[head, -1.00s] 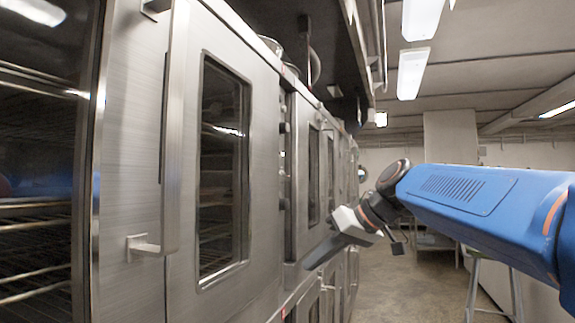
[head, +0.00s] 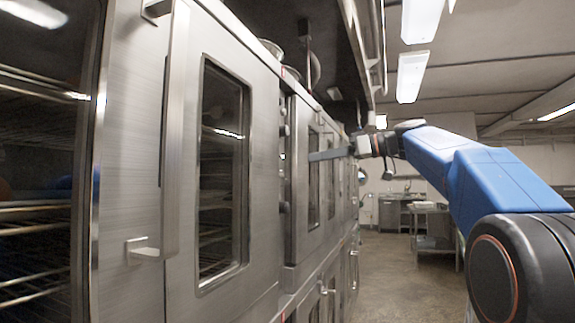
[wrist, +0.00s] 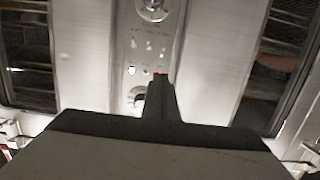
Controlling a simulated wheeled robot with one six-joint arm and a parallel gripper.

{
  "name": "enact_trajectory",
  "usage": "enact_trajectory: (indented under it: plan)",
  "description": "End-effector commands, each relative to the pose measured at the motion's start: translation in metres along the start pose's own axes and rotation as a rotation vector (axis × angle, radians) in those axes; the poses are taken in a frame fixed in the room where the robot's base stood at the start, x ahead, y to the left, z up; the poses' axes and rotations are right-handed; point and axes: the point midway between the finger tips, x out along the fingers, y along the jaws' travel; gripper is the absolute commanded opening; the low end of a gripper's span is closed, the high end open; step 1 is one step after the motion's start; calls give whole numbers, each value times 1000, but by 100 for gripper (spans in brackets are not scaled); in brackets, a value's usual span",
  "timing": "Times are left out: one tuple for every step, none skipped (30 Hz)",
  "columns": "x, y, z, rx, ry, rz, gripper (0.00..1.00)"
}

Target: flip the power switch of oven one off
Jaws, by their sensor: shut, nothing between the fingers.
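A steel control strip (wrist: 175,25) stands between two glazed oven doors in the wrist view. It carries an upper round knob (wrist: 152,10), a lower knob (wrist: 137,98) partly hidden by my fingers, and small marks and a pale lit spot (wrist: 131,71) between them. I cannot tell which of these is oven one's power switch. My gripper (wrist: 160,82) is shut and empty, its tips over the strip just right of the lower knob. In the head view my gripper (head: 314,156) points left at the oven fronts. Contact cannot be told.
The near oven door (head: 220,45) has a long vertical handle (head: 174,130) that juts out. A farther oven door (head: 301,170) stands behind my gripper. Steel tables (head: 435,230) stand far back. The aisle floor (head: 390,280) is clear.

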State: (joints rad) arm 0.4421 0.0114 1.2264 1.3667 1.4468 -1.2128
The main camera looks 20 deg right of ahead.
Motion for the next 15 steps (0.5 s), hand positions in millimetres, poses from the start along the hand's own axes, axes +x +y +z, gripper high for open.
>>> enact_trajectory:
  plan:
    - [0,0,0,0,0,0,0]
    - [1,0,0,0,0,0,0]
    - [2,0,0,1,-1,0,0]
    - [3,0,0,1,-1,0,0]
    - [4,0,0,1,-1,-1,0]
    - [7,0,0,1,-1,-1,0]
    - [10,-1,0,1,-1,-2,0]
    - [13,-1,1,1,-2,-2,0]
    - [18,-1,1,1,-2,-2,0]
    - [22,-1,1,1,-2,-2,0]
    - [26,-1,1,1,-2,-3,0]
    - [32,-1,1,1,-2,-3,0]
    - [37,-1,1,1,-2,-3,0]
    - [42,-1,1,2,-1,-3,0]
    - [49,-1,1,2,-1,-4,0]
